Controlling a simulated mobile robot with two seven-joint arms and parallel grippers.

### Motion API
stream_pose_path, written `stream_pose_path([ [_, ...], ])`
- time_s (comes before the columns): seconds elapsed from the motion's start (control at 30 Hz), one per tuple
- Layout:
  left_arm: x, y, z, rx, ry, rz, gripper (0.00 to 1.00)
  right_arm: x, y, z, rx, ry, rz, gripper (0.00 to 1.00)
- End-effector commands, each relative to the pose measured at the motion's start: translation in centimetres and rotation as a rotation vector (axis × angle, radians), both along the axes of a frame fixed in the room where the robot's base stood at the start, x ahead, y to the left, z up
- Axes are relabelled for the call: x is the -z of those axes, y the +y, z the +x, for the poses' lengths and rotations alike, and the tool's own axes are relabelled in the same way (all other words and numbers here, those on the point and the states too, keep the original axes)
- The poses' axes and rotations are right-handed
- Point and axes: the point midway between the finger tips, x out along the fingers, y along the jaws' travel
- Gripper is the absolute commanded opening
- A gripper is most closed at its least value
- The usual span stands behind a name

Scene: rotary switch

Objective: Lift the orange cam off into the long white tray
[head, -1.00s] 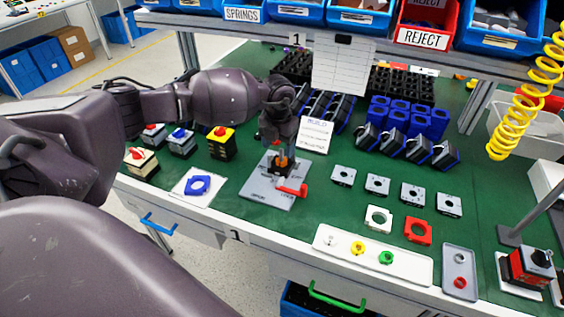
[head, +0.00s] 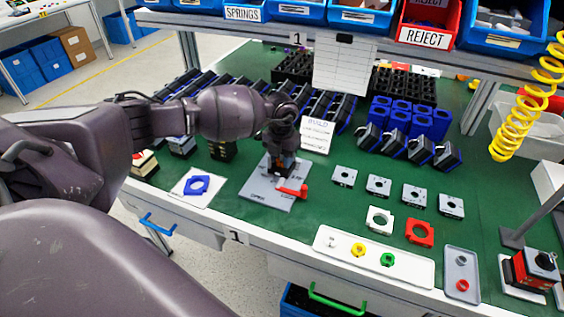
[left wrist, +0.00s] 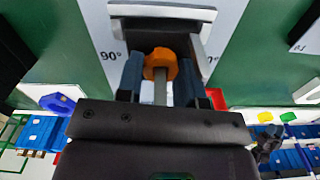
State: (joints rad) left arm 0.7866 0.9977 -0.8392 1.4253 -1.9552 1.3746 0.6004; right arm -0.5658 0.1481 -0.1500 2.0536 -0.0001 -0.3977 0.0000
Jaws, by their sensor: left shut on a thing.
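The orange cam (left wrist: 160,64) shows in the left wrist view between the two fingers of my left gripper (left wrist: 160,85), which is shut on it. In the head view my left gripper (head: 282,158) is low over the grey fixture plate (head: 258,191) and mostly hides the cam. Whether the cam is still seated on its shaft cannot be told. A red lever (head: 292,191) sticks out at the front of the fixture. The long white tray (head: 414,269) lies at the front edge, holding a white, a yellow and a green cam. My right gripper is not in view.
A blue ring part (head: 197,185) lies on a white card left of the fixture. White (head: 379,220) and red (head: 419,233) square frames lie behind the long tray. A small grey tray (head: 461,288) with a red part is to its right. A sign (head: 317,134) stands behind the fixture.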

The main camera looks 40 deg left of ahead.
Motion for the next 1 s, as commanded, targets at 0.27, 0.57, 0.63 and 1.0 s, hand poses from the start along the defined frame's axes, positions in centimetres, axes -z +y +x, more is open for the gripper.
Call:
stream_pose_path([
  [0.27,-0.1,0.0,0.0,0.000,0.000,0.000,0.06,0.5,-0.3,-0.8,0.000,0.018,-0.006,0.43],
  [0.57,-3.6,0.0,0.1,0.001,-0.005,0.001,0.06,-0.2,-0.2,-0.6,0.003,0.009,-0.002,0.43],
  [0.63,-5.2,0.1,0.1,0.001,-0.007,0.002,0.06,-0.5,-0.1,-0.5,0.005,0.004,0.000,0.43],
  [1.0,-14.6,0.0,0.1,0.001,-0.006,0.002,0.06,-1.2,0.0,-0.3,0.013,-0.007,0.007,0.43],
])
